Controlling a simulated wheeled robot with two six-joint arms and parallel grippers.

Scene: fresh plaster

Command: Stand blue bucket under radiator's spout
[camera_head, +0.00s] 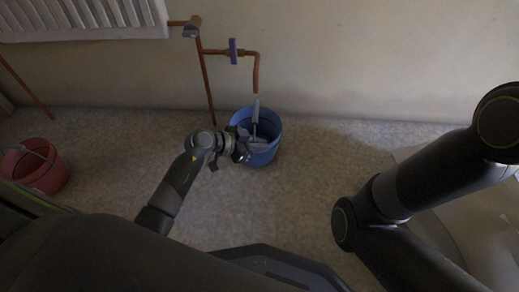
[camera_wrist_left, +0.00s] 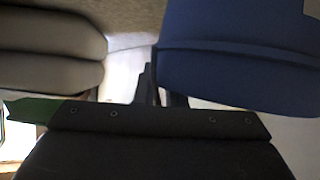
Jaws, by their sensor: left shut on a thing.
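The blue bucket (camera_head: 270,154) stands upright on the floor close to the wall. The copper spout (camera_head: 256,80) bends down from the radiator pipe, and its open end shows just above the bucket's far rim in the head view; the depth between them is hard to tell. My left gripper (camera_head: 246,148) is shut on the bucket at its near left side; the exact grip is partly hidden. A grey handle-like piece (camera_head: 255,114) rises from the bucket. In the left wrist view the bucket's blue wall (camera_wrist_left: 235,65) fills the upper right. My right gripper is out of view.
The white radiator (camera_head: 80,22) hangs at upper left, with copper pipes and a purple valve handle (camera_head: 233,50) beside it. A red bucket (camera_head: 38,168) stands at far left. Pale sheeting (camera_head: 470,215) lies at right. The floor between is clear.

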